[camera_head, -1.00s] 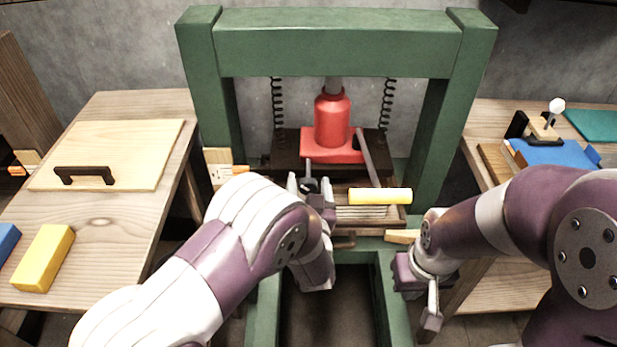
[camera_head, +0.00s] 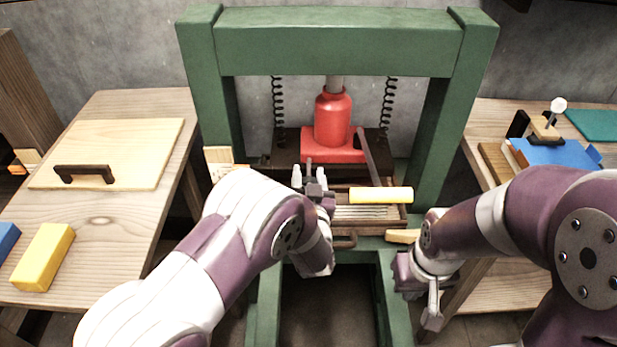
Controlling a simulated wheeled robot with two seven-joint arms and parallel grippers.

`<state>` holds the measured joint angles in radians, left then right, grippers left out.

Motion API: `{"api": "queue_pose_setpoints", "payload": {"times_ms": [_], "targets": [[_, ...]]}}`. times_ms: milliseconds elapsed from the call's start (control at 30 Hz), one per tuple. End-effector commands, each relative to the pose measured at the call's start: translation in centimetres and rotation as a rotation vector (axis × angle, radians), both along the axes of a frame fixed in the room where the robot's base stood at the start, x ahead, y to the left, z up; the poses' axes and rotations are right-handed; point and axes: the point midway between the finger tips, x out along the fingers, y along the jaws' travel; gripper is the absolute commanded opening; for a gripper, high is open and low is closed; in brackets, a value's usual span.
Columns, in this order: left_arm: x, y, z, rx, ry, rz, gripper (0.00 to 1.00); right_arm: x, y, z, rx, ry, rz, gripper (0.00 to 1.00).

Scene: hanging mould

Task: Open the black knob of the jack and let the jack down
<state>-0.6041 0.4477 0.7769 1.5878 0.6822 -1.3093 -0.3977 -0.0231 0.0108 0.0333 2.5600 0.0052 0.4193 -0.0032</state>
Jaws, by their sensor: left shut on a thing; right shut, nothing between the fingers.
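The red jack (camera_head: 333,118) stands upright on its red base (camera_head: 333,146) inside the green press frame, its grey ram reaching up behind the top beam. The black knob (camera_head: 315,188) is at the front left of the jack, mostly hidden by my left gripper (camera_head: 310,177). My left gripper is shut on the knob, with its light fingertips pointing away towards the jack. A grey bar (camera_head: 369,158) slants down from the jack's right side. My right gripper (camera_head: 432,315) is shut and empty, low at the right of the frame, apart from the jack.
The green frame (camera_head: 340,45) encloses the jack, with springs on both sides. A left table (camera_head: 100,222) holds a board (camera_head: 150,145) and a yellow block (camera_head: 43,257).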

Motion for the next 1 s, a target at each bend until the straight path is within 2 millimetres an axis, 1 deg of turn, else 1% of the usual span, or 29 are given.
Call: {"api": "queue_pose_setpoints", "payload": {"times_ms": [167,700,1000], "targets": [[0.0,0.0,-0.2,-0.1,-0.001,-0.001,0.14,0.0,0.0,-0.8,0.0,0.0,0.0,0.0],[0.0,0.1,-0.3,-0.515,0.001,-0.001,0.14,0.0,0.0,-3.6,0.0,0.0,0.0,0.0],[0.0,0.1,-0.2,-0.645,0.0,-0.001,0.14,0.0,0.0,-4.5,0.0,0.0,0.0,0.0]]}}
